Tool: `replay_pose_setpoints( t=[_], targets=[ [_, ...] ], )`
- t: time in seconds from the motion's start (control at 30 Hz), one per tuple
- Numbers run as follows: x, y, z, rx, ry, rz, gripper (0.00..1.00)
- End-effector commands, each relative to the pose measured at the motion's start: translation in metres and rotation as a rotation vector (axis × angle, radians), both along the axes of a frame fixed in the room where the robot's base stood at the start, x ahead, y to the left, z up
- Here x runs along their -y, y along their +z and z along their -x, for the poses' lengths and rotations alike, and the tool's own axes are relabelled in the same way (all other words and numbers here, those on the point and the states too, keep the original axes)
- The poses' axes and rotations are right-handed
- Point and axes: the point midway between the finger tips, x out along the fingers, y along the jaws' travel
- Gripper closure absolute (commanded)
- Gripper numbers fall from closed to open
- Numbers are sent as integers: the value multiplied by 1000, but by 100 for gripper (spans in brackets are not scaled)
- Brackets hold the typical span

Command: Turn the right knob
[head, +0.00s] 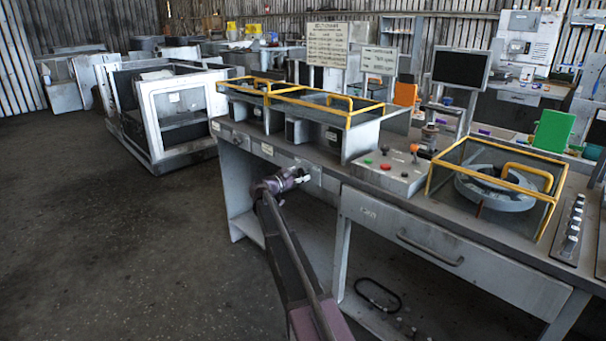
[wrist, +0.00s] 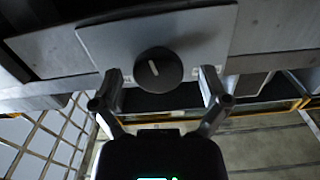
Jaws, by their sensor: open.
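In the wrist view a round black knob (wrist: 152,72) with a white pointer line sits on a light grey plate (wrist: 205,35). The pointer stands nearly upright in the picture, tilted slightly. My gripper (wrist: 160,74) is open, with one finger to the left of the knob and one to the right. A gap shows between the knob and each finger; I cannot tell how far the tips are from the plate. In the head view my gripper (head: 303,176) is at the front face of the console, by a small plate (head: 313,182). The knob is not discernible there.
The console's top carries yellow-railed bays (head: 300,98), a button panel (head: 385,172) and a yellow-framed round housing (head: 493,188). A drawer (head: 440,250) with a handle is right of my gripper. Open floor (head: 130,240) lies to the left.

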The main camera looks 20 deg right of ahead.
Motion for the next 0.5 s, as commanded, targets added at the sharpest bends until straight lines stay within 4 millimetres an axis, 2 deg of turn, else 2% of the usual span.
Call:
replay_pose_setpoints(
  t=[0.13, 0.47, 0.5],
  targets=[
    [6, 0, -3, 0, 0, 0, 5],
    [7, 0, -3, 0, 0, 0, 5],
    [7, 0, -3, 0, 0, 0, 17]
  ],
)
